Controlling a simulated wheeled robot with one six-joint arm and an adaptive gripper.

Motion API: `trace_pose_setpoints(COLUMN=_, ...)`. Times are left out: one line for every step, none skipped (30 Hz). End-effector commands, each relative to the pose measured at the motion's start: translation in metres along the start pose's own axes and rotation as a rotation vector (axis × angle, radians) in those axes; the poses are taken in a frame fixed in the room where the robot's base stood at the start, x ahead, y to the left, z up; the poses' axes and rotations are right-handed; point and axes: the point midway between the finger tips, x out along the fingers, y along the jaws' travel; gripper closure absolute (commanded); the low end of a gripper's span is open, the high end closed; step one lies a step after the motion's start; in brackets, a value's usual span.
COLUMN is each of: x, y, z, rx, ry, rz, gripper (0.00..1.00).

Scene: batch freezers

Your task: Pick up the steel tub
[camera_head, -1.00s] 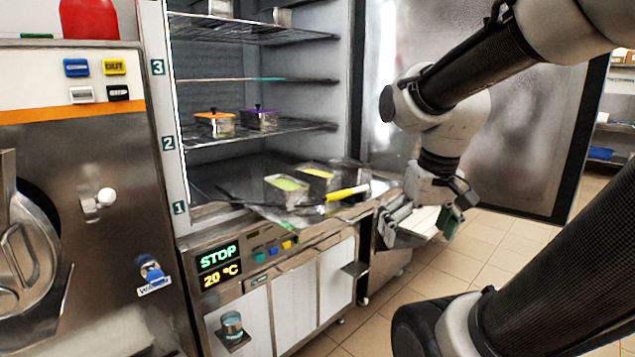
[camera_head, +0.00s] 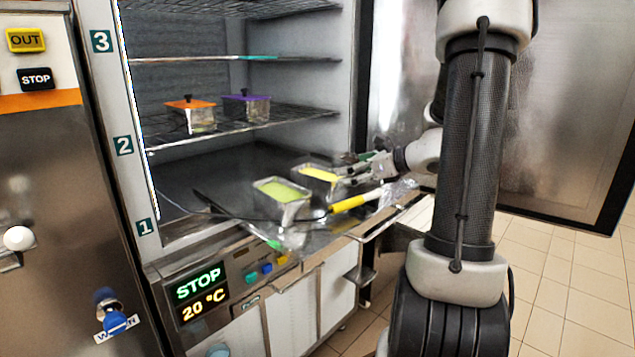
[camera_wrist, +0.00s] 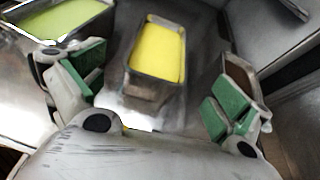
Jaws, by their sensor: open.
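A steel tub with yellow contents (camera_head: 319,174) stands on the bottom level of the open cabinet. In the wrist view the yellow tub (camera_wrist: 155,62) lies ahead, between the lines of my two green-padded fingers. My gripper (camera_head: 356,167) is open and empty, at the right of this tub; its fingers also show in the wrist view (camera_wrist: 152,88), with gaps on both sides of the tub. A steel tub with green contents (camera_head: 282,192) stands to the left, nearer the front. In the wrist view a brown-filled container (camera_wrist: 238,78) shows partly behind my right finger.
A yellow-handled tool (camera_head: 349,204) lies in front of the tubs. The wire shelf above (camera_head: 275,113) holds an orange-lidded tub (camera_head: 192,115) and a purple-lidded tub (camera_head: 246,106). The cabinet door (camera_head: 560,120) stands open at the right. The back left of the bottom level is clear.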

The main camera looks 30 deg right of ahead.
Motion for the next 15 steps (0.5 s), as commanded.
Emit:
trace_pose_setpoints(x=0.001, y=0.0, z=0.001, rx=0.029, ry=-0.004, rz=-0.001, gripper=0.0)
trace_pose_setpoints(x=0.001, y=0.001, z=0.001, rx=0.041, ry=-0.003, rz=0.0, gripper=0.0)
trace_pose_setpoints(x=0.003, y=0.001, z=0.001, rx=0.054, ry=-0.003, rz=0.001, gripper=0.0)
trace_pose_setpoints(x=0.006, y=0.001, z=0.0, rx=0.059, ry=-0.002, rz=0.002, gripper=0.0)
trace_pose_setpoints(x=0.009, y=0.001, z=0.0, rx=0.062, ry=-0.002, rz=0.002, gripper=0.0)
trace_pose_setpoints(x=0.014, y=0.001, z=0.0, rx=0.062, ry=-0.001, rz=0.003, gripper=0.0)
trace_pose_setpoints(x=0.018, y=0.002, z=0.0, rx=0.062, ry=-0.001, rz=0.004, gripper=0.0)
trace_pose_setpoints(x=0.021, y=0.002, z=0.0, rx=0.062, ry=-0.001, rz=0.004, gripper=0.0)
trace_pose_setpoints(x=0.025, y=0.001, z=0.0, rx=0.062, ry=-0.001, rz=0.004, gripper=0.0)
trace_pose_setpoints(x=0.028, y=0.001, z=0.0, rx=0.061, ry=-0.001, rz=0.004, gripper=0.0)
trace_pose_setpoints(x=0.031, y=0.001, z=0.0, rx=0.06, ry=-0.001, rz=0.004, gripper=0.0)
trace_pose_setpoints(x=0.034, y=0.001, z=0.0, rx=0.059, ry=0.0, rz=0.004, gripper=0.0)
trace_pose_setpoints(x=0.037, y=0.001, z=0.0, rx=0.058, ry=0.0, rz=0.004, gripper=0.0)
trace_pose_setpoints(x=0.041, y=0.0, z=0.0, rx=0.058, ry=0.0, rz=0.004, gripper=0.0)
trace_pose_setpoints(x=0.047, y=0.0, z=0.0, rx=0.059, ry=0.0, rz=0.005, gripper=0.0)
